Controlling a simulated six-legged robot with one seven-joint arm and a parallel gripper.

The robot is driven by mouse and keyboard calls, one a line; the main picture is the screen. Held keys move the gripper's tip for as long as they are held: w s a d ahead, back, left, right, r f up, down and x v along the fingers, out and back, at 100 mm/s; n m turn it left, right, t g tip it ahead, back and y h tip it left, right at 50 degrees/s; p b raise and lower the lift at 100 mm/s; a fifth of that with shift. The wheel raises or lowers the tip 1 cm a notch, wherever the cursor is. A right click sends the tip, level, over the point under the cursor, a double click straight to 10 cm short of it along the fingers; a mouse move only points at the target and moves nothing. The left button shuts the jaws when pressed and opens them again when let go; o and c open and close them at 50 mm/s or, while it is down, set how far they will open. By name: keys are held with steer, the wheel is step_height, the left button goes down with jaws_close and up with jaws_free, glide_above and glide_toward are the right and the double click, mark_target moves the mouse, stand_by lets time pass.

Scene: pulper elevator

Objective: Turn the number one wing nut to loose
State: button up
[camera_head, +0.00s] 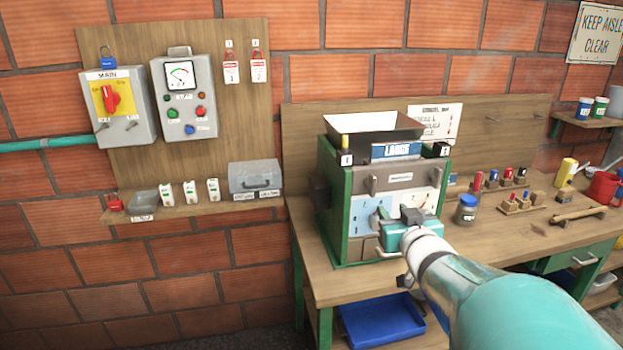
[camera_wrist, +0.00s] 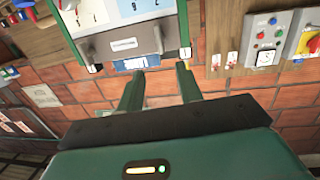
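The green-framed machine (camera_head: 383,195) stands on the wooden bench. A small yellow-and-black post (camera_head: 345,144) is at its top left corner, above a white tag (camera_head: 346,159). A black piece with a tag (camera_head: 441,149) is at the top right corner. I cannot clearly make out a wing nut's wings or its setting. My gripper (camera_head: 411,217) is in front of the machine's lower right front. In the wrist view, which looks upside down, its two fingers (camera_wrist: 159,86) are apart with nothing between them. The machine front (camera_wrist: 125,40) and a yellow piece (camera_wrist: 185,75) show beyond the fingers.
A blue-lidded jar (camera_head: 466,209) and small wooden holders (camera_head: 520,203) stand on the bench to the right. A blue tray (camera_head: 382,320) is below the bench. Control boxes (camera_head: 185,97) and a shelf (camera_head: 190,207) are on the wall at left.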

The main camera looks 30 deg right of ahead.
mark_target(375, 183)
steer(key=shift+n+t+y, duration=0.4)
steer(key=shift+t+y, duration=0.2)
steer(key=shift+t, duration=0.3)
steer(key=x, duration=0.4)
steer(key=d+x, duration=0.1)
steer(key=x, duration=0.9)
steer(key=shift+s+d+f, duration=0.2)
steer(key=shift+d+f, duration=0.05)
steer(key=shift+d, duration=0.1)
steer(key=shift+s, duration=0.1)
steer(key=shift+c, duration=0.7)
jaws_close()
